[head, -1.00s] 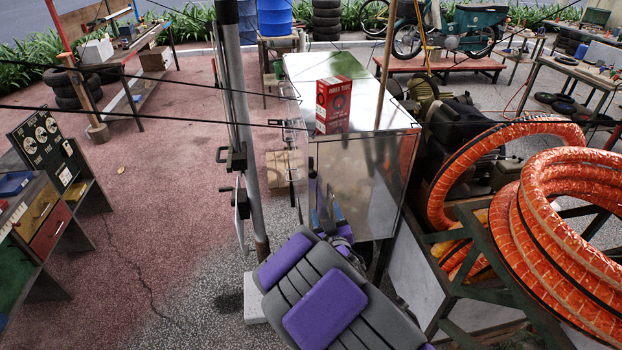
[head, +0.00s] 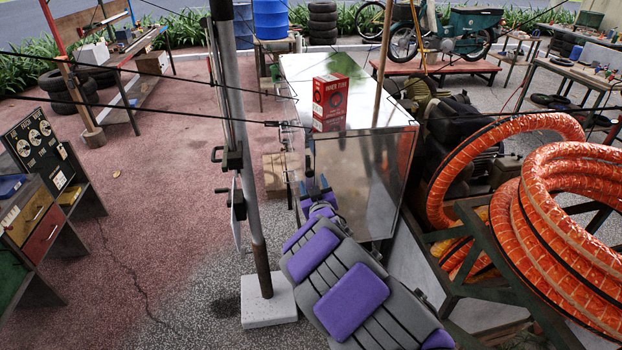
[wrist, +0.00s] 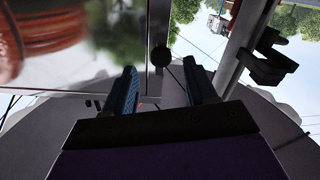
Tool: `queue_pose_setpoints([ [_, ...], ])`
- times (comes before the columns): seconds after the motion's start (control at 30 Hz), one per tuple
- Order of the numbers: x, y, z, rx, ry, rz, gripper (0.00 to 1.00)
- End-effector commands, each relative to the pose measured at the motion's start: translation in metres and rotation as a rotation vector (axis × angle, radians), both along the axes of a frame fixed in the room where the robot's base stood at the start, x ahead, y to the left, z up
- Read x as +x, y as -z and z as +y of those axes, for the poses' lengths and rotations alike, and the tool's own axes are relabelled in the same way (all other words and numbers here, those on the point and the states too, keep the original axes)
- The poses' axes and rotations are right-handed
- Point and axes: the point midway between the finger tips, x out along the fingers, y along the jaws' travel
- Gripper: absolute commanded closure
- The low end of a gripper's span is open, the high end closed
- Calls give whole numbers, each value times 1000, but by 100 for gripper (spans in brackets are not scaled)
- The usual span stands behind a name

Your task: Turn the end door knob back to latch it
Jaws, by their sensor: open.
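A dark round knob (wrist: 161,57) shows in the wrist view, in line with the gap between my fingertips. My gripper (wrist: 160,72) is open, with one blue-grey finger on each side of that gap. I cannot tell whether the fingers touch the knob. In the head view my gripper (head: 315,188) is at the front left corner of the shiny metal cabinet (head: 358,180). The knob cannot be made out in the head view. The end door's position is unclear.
A red box (head: 330,103) stands on the cabinet top. A grey pole (head: 240,150) in a white base rises close left of my arm. Orange hose coils (head: 565,240) stand on the right. Open floor (head: 165,180) lies left. A dark bracket (wrist: 268,62) is at right in the wrist view.

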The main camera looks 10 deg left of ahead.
Motion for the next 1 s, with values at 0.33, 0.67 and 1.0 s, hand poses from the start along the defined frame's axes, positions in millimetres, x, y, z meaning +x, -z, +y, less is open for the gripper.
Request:
queue_pose_setpoints([
  [0.33,34,-1,8,5,-1,-4,44],
  [0.67,45,-2,12,2,-1,-3,44],
  [1.0,45,-2,13,1,-1,-3,54],
])
